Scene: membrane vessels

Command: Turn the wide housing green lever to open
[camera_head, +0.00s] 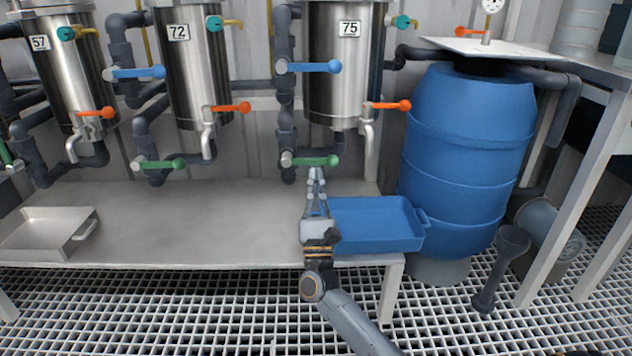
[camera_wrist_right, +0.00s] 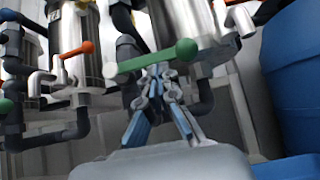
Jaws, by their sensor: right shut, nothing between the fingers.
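The wide housing (camera_head: 345,75), a steel vessel labelled 75, stands at the back. Its green lever (camera_head: 312,160) lies sideways at the bottom of the dark pipe, with its green knob pointing right. In the right wrist view the green lever (camera_wrist_right: 150,61) crosses just above the fingertips. My right gripper (camera_head: 316,175) reaches up from below with fingers closed and empty, just under the lever. It also shows in the wrist view (camera_wrist_right: 158,76). I cannot tell whether the fingertips touch the lever. My left gripper is not in view.
A blue lever (camera_head: 310,67) and an orange lever (camera_head: 390,105) sit higher on this vessel. Vessels 72 (camera_head: 190,70) and 57 (camera_head: 62,75) stand left. A blue tray (camera_head: 375,245) is beside my right gripper. A blue barrel (camera_head: 465,150) stands right.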

